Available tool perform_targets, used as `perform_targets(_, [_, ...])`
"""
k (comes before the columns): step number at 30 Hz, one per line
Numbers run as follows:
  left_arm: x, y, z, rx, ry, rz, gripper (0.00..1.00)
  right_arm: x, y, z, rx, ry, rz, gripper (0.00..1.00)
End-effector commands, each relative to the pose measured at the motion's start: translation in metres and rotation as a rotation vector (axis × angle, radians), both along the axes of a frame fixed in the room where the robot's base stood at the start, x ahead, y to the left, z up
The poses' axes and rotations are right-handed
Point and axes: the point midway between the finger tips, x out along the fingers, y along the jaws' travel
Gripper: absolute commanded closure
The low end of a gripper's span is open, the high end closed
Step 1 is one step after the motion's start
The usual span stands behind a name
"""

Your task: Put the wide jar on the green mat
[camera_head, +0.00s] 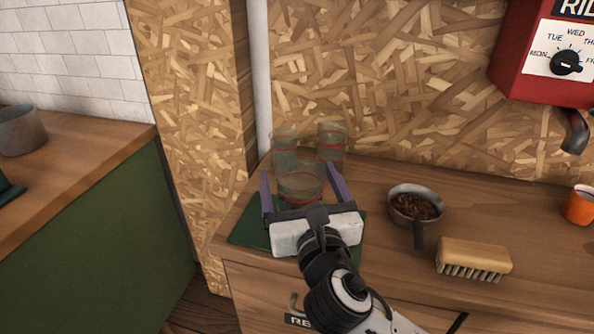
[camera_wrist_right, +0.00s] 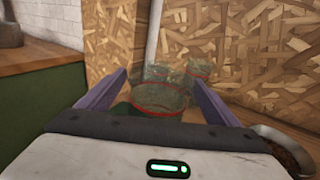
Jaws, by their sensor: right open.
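The wide jar (camera_head: 300,180) is clear glass with a red band. It stands between the two purple fingers of my right gripper (camera_head: 304,190), which is open with a gap on each side. The green mat (camera_head: 248,232) lies on the counter, partly covered by my gripper. The jar's base is at or over the mat's back part; its exact contact is hidden. In the right wrist view the wide jar (camera_wrist_right: 160,98) also shows between the spread fingers. My left gripper is not in view.
Two narrower glass jars (camera_head: 284,153) (camera_head: 332,143) stand close behind the wide jar, near the board wall. A pan of beans (camera_head: 414,205), a brush (camera_head: 473,258) and an orange cup (camera_head: 579,206) are to the right. The counter's left edge is close to the mat.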

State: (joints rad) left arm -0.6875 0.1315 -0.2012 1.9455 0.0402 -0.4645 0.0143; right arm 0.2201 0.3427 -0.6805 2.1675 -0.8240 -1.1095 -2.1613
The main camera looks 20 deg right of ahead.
Motion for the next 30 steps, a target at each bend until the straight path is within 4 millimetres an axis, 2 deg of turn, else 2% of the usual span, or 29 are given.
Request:
perform_targets(6, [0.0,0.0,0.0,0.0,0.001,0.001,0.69,-0.049,0.008,-0.001,0.001,0.003,0.003,0.15])
perform_targets(12, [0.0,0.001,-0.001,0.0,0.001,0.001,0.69,-0.08,0.012,-0.001,0.0,0.002,0.002,0.15])
perform_targets(18, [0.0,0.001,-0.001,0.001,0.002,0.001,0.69,-0.091,0.014,0.0,0.0,0.0,0.001,0.15])
perform_targets(30, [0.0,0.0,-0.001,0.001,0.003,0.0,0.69,-0.091,0.013,0.0,0.0,0.0,0.0,0.15])
